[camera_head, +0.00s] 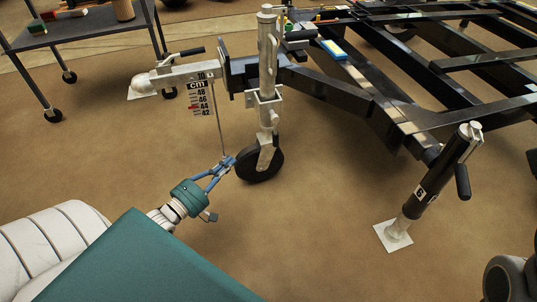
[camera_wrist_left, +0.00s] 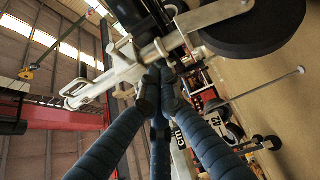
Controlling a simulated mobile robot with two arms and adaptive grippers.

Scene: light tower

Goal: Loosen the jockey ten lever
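The jockey wheel (camera_head: 259,165) stands under a grey metal tube (camera_head: 267,50) with a clamp bracket (camera_head: 264,107); a plate marked 10 is beside it on the coupling bar. I cannot clearly pick out the lever in the head view. My left gripper (camera_head: 229,162) has blue fingers whose tips come together just left of the wheel, below the clamp. In the left wrist view the fingertips (camera_wrist_left: 160,82) meet, with nothing clearly held between them. Pale metal parts (camera_wrist_left: 130,65) lie behind the tips, and the black wheel (camera_wrist_left: 255,25) is at upper right. My right gripper is not in view.
A black trailer frame (camera_head: 390,110) fills the upper right. A second leg marked 6 (camera_head: 436,180) stands on a white plate at right. A number scale and thin rod (camera_head: 216,125) hang close above my gripper. A cart (camera_head: 75,30) is upper left. Open floor lies between.

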